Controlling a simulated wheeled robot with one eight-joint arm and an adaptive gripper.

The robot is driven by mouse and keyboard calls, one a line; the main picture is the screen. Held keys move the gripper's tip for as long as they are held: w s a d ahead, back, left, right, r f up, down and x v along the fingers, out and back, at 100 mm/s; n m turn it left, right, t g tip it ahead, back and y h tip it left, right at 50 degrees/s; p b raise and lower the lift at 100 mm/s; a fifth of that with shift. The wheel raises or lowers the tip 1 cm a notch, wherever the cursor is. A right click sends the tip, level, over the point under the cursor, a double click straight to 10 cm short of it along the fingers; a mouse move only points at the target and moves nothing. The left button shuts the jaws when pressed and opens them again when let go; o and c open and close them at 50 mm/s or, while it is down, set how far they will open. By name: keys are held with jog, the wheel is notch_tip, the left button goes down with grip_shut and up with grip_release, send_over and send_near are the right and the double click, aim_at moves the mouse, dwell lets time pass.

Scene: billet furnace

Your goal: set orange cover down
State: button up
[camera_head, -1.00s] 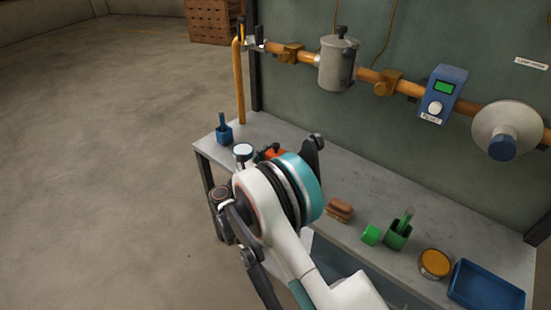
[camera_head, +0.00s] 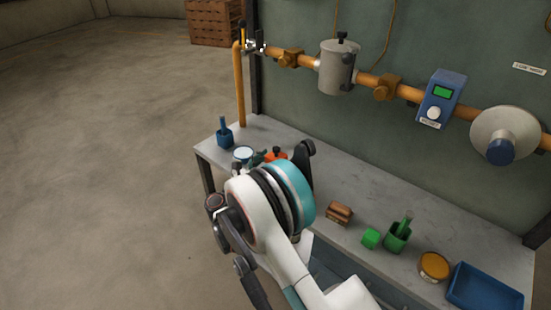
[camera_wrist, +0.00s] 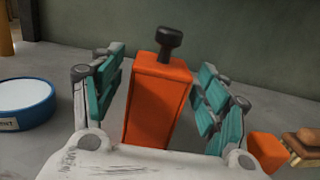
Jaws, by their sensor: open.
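The orange cover (camera_wrist: 158,100) is a tall orange block with a black knob on top. In the wrist view it stands on the grey bench between the two teal fingers of my gripper (camera_wrist: 163,90). The fingers are spread, with a gap showing on each side of the cover. Its lower end is hidden by my gripper's body. In the head view, part of the orange cover (camera_head: 275,156) shows beyond my arm, which hides most of my gripper.
A blue-rimmed round dish (camera_wrist: 25,103) is at the left. A small orange block (camera_wrist: 266,152) lies at the right. The bench (camera_head: 385,190) also carries a blue holder (camera_head: 224,136), brown blocks (camera_head: 339,213), a green cup (camera_head: 398,237) and a blue tray (camera_head: 485,288). Pipes run above.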

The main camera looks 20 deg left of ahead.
jog(key=p+v, duration=0.2)
jog(key=v, duration=0.7)
jog(key=shift+s+p, duration=0.35)
jog(key=shift+p, duration=0.05)
jog(key=shift+a, duration=0.15)
dwell(0.6)
